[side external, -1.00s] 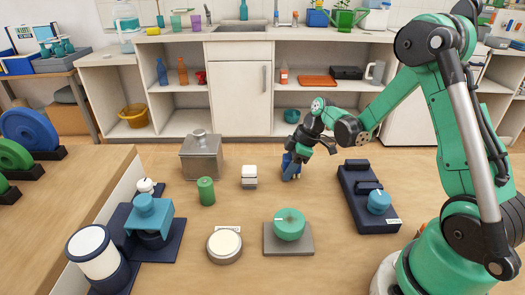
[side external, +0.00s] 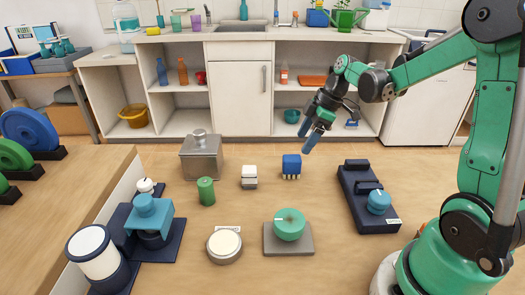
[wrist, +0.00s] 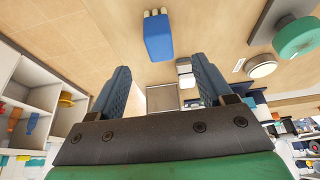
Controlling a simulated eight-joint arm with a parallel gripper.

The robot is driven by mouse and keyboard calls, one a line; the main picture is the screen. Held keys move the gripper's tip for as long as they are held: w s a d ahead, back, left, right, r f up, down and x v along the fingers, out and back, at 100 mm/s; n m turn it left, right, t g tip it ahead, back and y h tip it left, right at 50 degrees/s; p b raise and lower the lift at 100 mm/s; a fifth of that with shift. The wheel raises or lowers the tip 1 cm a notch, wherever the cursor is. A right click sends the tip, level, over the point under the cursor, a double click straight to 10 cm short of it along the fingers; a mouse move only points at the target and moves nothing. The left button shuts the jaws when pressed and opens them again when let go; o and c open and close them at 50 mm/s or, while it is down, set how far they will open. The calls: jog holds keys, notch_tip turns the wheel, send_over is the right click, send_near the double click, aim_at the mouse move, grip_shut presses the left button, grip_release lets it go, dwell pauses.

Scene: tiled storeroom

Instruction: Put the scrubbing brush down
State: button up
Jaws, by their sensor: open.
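The scrubbing brush (side external: 291,162), a blue block with pale bristles along its lower edge, stands on the wooden table. It also shows in the wrist view (wrist: 157,38), at the top beyond the fingers. My gripper (side external: 308,138) is above and to the right of the brush, apart from it. In the wrist view the two blue fingers of my gripper (wrist: 161,66) are spread wide with nothing between them.
A white block (side external: 249,176) and a green cylinder (side external: 206,190) stand left of the brush. A green dome (side external: 289,226) on a grey plate is nearer. A dark tray (side external: 358,213) lies to the right. Bare tabletop surrounds the brush.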

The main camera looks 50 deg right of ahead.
jog(key=s+a+r+m+t+h, duration=0.1)
jog(key=s+a+r+m+t, duration=0.1)
jog(key=a, duration=0.4)
jog(key=s+a+r+m+t+h, duration=0.2)
jog(key=s+a+r+m, duration=0.1)
jog(key=a+m, duration=0.3)
jog(key=shift+s+a+m, duration=0.3)
jog(key=shift+s+m, duration=0.2)
jog(key=shift+s, duration=0.1)
jog(key=shift+o, duration=0.5)
